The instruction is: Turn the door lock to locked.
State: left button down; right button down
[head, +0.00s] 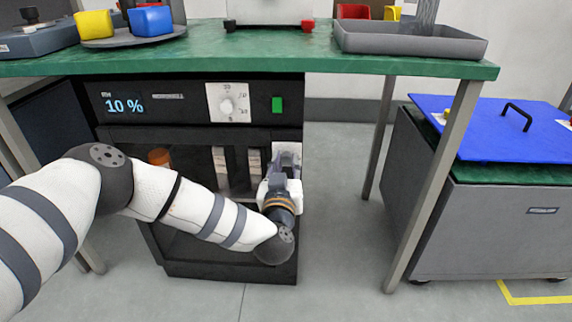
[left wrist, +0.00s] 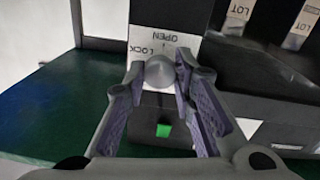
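The door lock is a round grey knob (left wrist: 160,72) on a white plate (left wrist: 165,42) marked LOCK and OPEN, seen upside down in the left wrist view. Which mark the knob points at is not clear. In the head view the plate (head: 284,149) is at the right edge of the black oven's front, and the knob is hidden by my gripper. My left gripper (head: 284,165) is at the plate; in the left wrist view its two fingers (left wrist: 160,66) stand apart on either side of the knob, with no clear grip on it. My right gripper is not in view.
The oven's panel (head: 195,103) has a "10 %" display, a white-plated dial (head: 227,103) and a green switch (head: 277,104). White-labelled items and an orange one (head: 160,157) show inside. The green bench (head: 250,65) is above; a blue-lidded grey cart (head: 480,225) stands right.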

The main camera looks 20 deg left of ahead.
pick_arm(q)
jog(key=shift+n, duration=0.3)
jog(key=n, duration=0.3)
jog(key=shift+n, duration=0.4)
jog(key=n, duration=0.4)
jog(key=shift+n, duration=0.3)
jog(key=n, duration=0.4)
jog(key=shift+f+n, duration=0.1)
jog(key=shift+n, duration=0.2)
jog(key=shift+n+y+b, duration=0.3)
jog(key=shift+n, duration=2)
jog(key=c, duration=1.3)
grip_release()
jog(key=shift+c, duration=0.2)
